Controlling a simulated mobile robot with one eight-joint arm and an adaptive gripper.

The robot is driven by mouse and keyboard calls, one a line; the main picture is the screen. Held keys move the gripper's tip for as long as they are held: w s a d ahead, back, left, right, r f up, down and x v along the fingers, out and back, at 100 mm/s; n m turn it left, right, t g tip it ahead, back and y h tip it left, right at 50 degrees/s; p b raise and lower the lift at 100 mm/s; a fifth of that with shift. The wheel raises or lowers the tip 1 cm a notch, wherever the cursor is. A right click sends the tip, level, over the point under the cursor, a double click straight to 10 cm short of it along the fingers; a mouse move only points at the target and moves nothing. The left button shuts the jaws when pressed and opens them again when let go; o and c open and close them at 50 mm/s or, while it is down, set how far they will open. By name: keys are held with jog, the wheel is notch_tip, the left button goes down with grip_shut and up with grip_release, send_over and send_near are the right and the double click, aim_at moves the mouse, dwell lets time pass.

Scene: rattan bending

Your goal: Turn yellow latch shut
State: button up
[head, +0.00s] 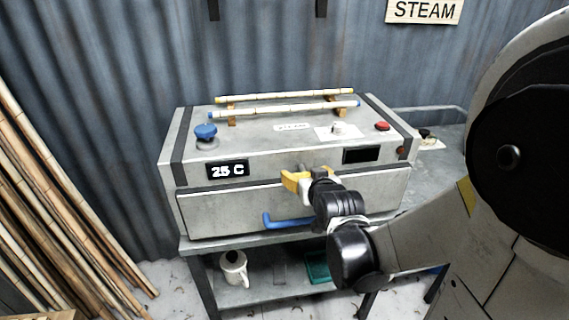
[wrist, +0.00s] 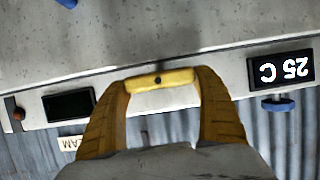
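The yellow latch (wrist: 160,80) is a short bar with a dark pivot dot, mounted on the front of the grey steam box (head: 190,215). In the wrist view it lies nearly level, roughly along the box's seam. My gripper (wrist: 163,86) is spread open, with one yellow finger at each end of the latch. I cannot tell whether the fingers touch it. In the head view my gripper (head: 306,178) is at the top middle of the front panel (head: 235,202) and largely hides the latch. The panel looks closed.
A blue handle (head: 285,220) is low on the front panel. A blue knob (head: 206,131), a 25 C display (head: 228,170), a red button (head: 382,126) and two rattan poles (head: 285,108) are on the box.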

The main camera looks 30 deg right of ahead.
jog(key=shift+a, duration=0.1)
jog(key=shift+a+f+n+h+b, duration=0.1)
jog(key=shift+n+h+b, duration=0.35)
jog(key=shift+n, duration=0.45)
jog(key=shift+n+h, duration=0.55)
jog(key=shift+n, duration=0.05)
jog(key=o, duration=1.1)
jog(key=shift+o, duration=0.2)
jog(key=shift+s, duration=0.1)
jog(key=v, duration=1.2)
jog(key=shift+r, duration=0.25)
jog(key=shift+a, duration=0.1)
